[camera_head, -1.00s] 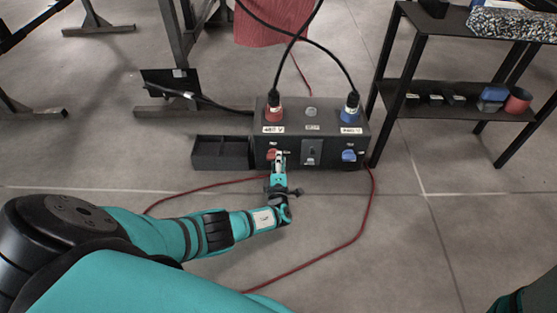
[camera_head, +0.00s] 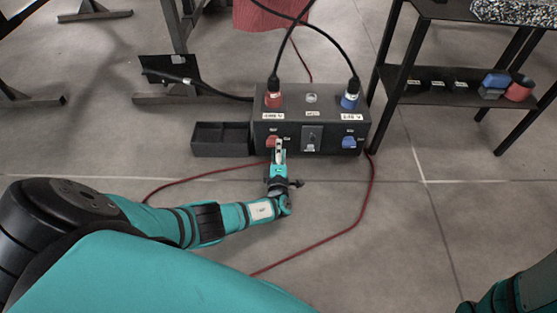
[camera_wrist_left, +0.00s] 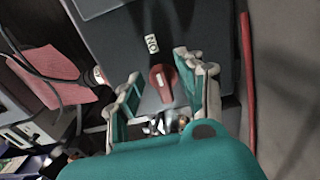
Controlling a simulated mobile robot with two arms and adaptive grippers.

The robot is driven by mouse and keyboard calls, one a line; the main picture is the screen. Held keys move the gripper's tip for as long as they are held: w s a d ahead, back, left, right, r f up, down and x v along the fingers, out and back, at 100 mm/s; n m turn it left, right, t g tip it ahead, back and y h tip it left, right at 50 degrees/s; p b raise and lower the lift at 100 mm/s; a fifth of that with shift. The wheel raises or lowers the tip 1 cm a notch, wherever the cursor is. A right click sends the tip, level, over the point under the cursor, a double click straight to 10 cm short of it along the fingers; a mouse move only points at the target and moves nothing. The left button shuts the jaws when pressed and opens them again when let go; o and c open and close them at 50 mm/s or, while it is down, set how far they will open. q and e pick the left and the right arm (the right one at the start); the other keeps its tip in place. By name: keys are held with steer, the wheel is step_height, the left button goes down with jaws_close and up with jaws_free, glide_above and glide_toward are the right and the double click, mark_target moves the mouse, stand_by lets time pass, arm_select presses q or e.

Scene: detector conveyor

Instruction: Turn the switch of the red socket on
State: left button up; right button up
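A black power box (camera_head: 345,138) stands on the floor with a red socket (camera_head: 274,99) on top at its left, a black cable plugged in. The red switch (camera_head: 271,141) is on the front face below it. In the left wrist view the red switch (camera_wrist_left: 162,84) has its long side running roughly towards an upside-down "ON" label (camera_wrist_left: 152,44). My left gripper (camera_head: 279,146) is at the switch. Its fingers (camera_wrist_left: 162,80) are open, one either side of the knob, with visible gaps. My right gripper is not in view.
A blue socket (camera_head: 349,100) and blue switch (camera_head: 349,142) are on the box's right. A black open bin (camera_head: 221,152) stands at its left. A black shelf (camera_head: 449,91) is close on the right. A red cable (camera_head: 369,200) loops over otherwise clear floor in front.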

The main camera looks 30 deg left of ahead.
arm_select(q)
steer(key=v, duration=1)
steer(key=shift+d, duration=0.15)
